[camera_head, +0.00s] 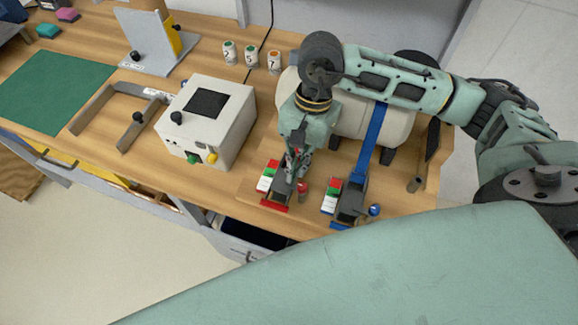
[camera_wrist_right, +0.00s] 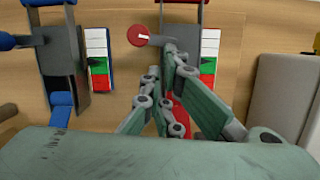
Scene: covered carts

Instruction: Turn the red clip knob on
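The red clip (camera_head: 275,207) lies on the wooden bench below my right gripper, with a red, green and white label strip (camera_head: 267,176) along its side. Its red round knob (camera_head: 302,187) stands out to its right. In the right wrist view the red knob (camera_wrist_right: 138,35) sits on a short grey stem, just left of and beyond my fingertips. My right gripper (camera_head: 296,165) points down over the clip. Its fingers (camera_wrist_right: 161,72) come close together, with nothing visible held between them. They partly hide the clip body. My left gripper is not in view.
A blue clip (camera_head: 340,222) with a blue knob (camera_head: 375,210) and strap lies to the right. A white box (camera_head: 215,145) with buttons stands left. A pale cylindrical tank (camera_head: 350,118) is behind my right arm. Small numbered canisters (camera_head: 251,56) stand at the back.

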